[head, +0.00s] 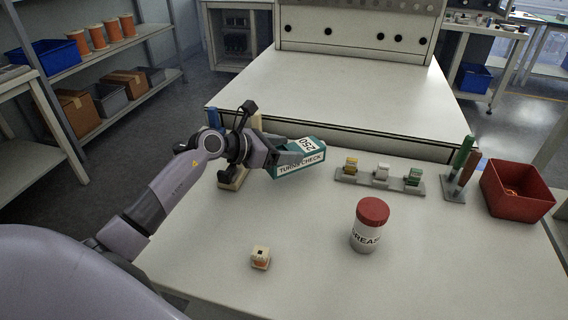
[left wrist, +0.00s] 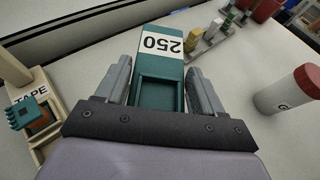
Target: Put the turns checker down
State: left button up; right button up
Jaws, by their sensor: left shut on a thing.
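The turns checker is a teal box (head: 300,160) labelled "TURNS CHECK" and "250". It is at the back middle of the table in the head view. My left gripper (head: 290,155) reaches it from the left and is shut on it. In the left wrist view the teal box (left wrist: 161,55) sits between the two grey fingers, with its "250" label and an open recess facing the camera. I cannot tell whether its underside touches the table. My right gripper is not in view.
A tape dispenser (left wrist: 40,120) stands close left of the box. A rack of connectors (head: 381,180), a grease jar (head: 366,226), a pen stand (head: 453,190) and a red bin (head: 517,190) are to the right. The front middle is mostly free.

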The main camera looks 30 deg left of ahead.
pick_arm(q)
jog(key=shift+f, duration=2.05)
jog(key=shift+f+b, duration=0.15)
jog(key=shift+b, duration=0.2)
jog(key=o, duration=1.2)
jog(key=v, duration=1)
jog(key=shift+s+a, duration=0.1)
jog(key=shift+s, duration=0.15)
jog(key=shift+s+a+r, duration=0.3)
jog(key=shift+s+r, duration=0.25)
jog(key=shift+s, duration=0.05)
